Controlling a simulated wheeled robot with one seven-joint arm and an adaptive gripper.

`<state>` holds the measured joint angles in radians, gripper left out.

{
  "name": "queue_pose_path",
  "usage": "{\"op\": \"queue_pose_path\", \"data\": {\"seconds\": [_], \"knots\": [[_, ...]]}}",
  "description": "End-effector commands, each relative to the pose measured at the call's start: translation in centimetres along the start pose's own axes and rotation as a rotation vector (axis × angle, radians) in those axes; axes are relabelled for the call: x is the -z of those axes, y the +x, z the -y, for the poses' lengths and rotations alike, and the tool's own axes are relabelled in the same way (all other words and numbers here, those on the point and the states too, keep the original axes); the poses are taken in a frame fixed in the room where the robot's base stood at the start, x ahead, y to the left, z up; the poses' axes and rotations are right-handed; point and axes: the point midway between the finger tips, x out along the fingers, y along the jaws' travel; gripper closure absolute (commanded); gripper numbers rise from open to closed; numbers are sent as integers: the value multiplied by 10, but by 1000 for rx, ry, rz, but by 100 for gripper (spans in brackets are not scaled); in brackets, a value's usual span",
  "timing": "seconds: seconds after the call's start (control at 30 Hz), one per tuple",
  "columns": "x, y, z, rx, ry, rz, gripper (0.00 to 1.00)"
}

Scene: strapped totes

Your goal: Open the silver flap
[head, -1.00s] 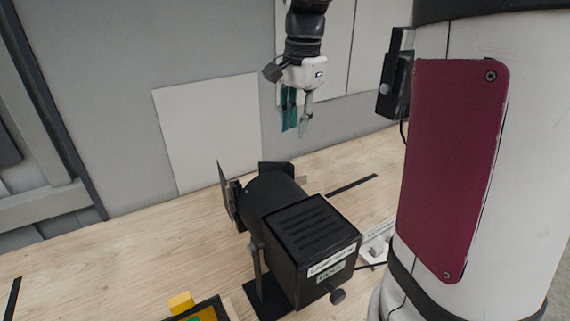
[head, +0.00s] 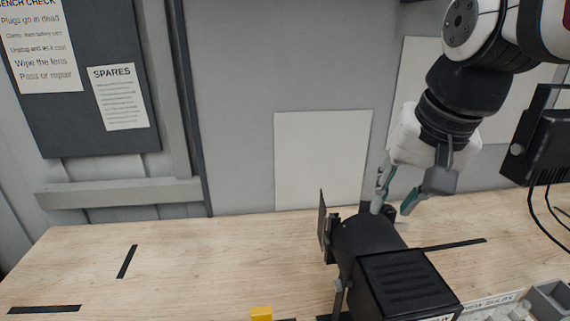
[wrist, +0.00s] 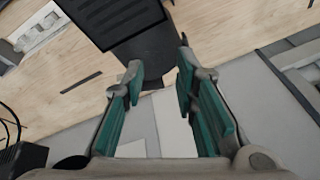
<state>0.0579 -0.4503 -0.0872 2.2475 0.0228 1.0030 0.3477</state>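A black stage lamp (head: 370,245) stands on the wooden bench, with a boxy vented rear and a round barrel. It also shows in the wrist view (wrist: 145,45), at the top. A dark flap (head: 322,220) stands upright at the left of its front end. I cannot clearly make out the silver flap in the current views; that end of the lamp is partly hidden by the barrel and fingers. My gripper (head: 391,207) is just above and behind the lamp's front end, pointing down. Its teal-padded fingers are apart, with the barrel showing between and beyond them in the wrist view.
A yellow object (head: 261,314) sits at the bench's front edge. A grey tray (head: 550,300) and labelled bulb holder lie at the right. A pale panel (head: 320,160) is on the wall behind. The bench left of the lamp is mostly clear, with black tape marks.

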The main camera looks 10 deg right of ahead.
Motion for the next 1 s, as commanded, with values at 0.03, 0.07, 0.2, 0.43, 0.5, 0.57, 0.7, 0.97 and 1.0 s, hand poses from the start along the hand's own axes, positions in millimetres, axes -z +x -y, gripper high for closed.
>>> {"op": "queue_pose_path", "data": {"seconds": [0.03,0.07,0.2,0.43,0.5,0.57,0.7,0.97,1.0], "knots": [[-8,-3,1,6,-40,-12,73],[-12,-4,1,9,-63,-18,73],[-28,-6,2,17,-154,-42,73],[-39,-6,2,22,-223,-61,73],[-40,-6,2,22,-228,-62,73],[-40,-6,2,22,-229,-62,73],[-40,-6,2,22,-228,-62,73],[-13,-3,2,1,-223,-56,100],[-3,0,1,-7,-224,-53,100]]}}
